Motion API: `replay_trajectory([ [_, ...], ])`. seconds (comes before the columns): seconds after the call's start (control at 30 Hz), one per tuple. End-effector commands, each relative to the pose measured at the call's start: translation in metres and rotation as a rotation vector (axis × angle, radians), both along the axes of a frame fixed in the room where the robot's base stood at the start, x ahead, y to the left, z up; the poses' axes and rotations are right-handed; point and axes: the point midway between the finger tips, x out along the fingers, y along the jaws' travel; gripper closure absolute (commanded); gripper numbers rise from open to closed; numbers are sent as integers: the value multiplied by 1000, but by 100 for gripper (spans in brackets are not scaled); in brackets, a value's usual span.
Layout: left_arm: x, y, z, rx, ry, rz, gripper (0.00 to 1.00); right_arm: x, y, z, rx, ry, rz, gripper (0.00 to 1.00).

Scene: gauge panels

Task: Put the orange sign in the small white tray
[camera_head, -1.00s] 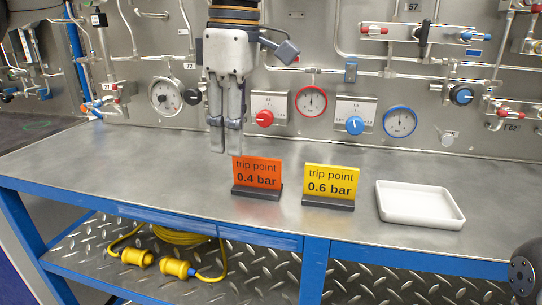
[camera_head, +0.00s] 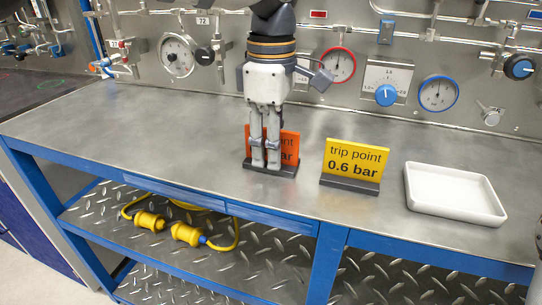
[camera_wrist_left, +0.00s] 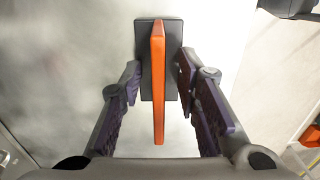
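The orange sign (camera_head: 289,148) stands upright on its dark base on the steel bench, partly hidden behind my left gripper (camera_head: 266,164). In the left wrist view, the orange sign (camera_wrist_left: 158,80) runs between the two fingers of my left gripper (camera_wrist_left: 159,72). A gap shows on each side, so the fingers are open and apart from the sign. The small white tray (camera_head: 455,208) is empty and stands to the right on the bench.
A yellow sign (camera_head: 355,160) reading 0.6 bar stands between the orange sign and the tray. Behind the bench is a panel with gauges, such as the blue-rimmed gauge (camera_head: 438,93), knobs and pipes. The bench's left part is clear.

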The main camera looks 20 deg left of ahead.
Motion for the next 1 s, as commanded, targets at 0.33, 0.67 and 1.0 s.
replay_trajectory([
  [0.33,0,0,0,0,0,0,100,0,0,0,0,1,0,100],
  [0.67,0,0,1,0,-1,0,100,0,0,0,0,2,0,100],
  [1.0,-29,-20,76,-1,-11,-4,100,4,0,4,0,-15,0,100],
])
